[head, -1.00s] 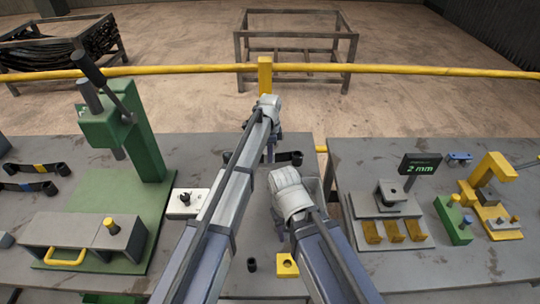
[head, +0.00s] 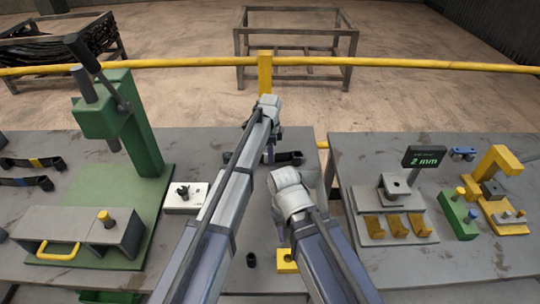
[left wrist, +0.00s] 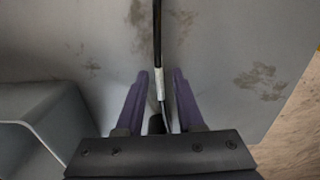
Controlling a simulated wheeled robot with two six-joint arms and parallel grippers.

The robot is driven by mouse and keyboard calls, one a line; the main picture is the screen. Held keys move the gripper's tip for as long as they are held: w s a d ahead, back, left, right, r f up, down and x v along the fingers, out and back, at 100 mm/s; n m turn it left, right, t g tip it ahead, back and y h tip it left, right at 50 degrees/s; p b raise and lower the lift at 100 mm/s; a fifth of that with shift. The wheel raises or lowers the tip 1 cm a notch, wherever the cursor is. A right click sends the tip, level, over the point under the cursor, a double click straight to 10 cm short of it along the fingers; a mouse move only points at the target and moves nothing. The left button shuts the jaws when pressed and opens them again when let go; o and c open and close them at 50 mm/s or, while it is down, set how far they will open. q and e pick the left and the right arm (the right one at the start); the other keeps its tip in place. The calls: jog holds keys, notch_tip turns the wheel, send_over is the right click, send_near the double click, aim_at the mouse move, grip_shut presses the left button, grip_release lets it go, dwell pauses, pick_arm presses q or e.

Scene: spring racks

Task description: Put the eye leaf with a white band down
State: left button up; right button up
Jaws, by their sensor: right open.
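The eye leaf with a white band (left wrist: 158,40) is a long dark strip in the left wrist view, running from the top edge down between the fingers. Its white band shows near the fingertips. My left gripper (left wrist: 161,75) has its purple fingers on either side of the strip, with a visible gap on both sides. In the head view a dark end (head: 290,158) shows just right of my left gripper (head: 269,155); the rest is behind my arm. My right gripper (head: 279,222) is nearer, over the table, its jaws mostly hidden.
A green press (head: 140,130) stands at the left, with a white block (head: 185,198) beside it. A yellow block (head: 287,262) lies in front. The right table (head: 400,265) holds a "2 mm" sign (head: 423,158) and fixtures.

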pick_arm(q)
jog(key=shift+r, duration=0.1)
pick_arm(e)
jog(key=shift+r, duration=0.1)
pick_arm(q)
notch_tip(320, 180, up, 12)
jog(key=p, duration=1.2)
pick_arm(e)
notch_tip(320, 180, up, 12)
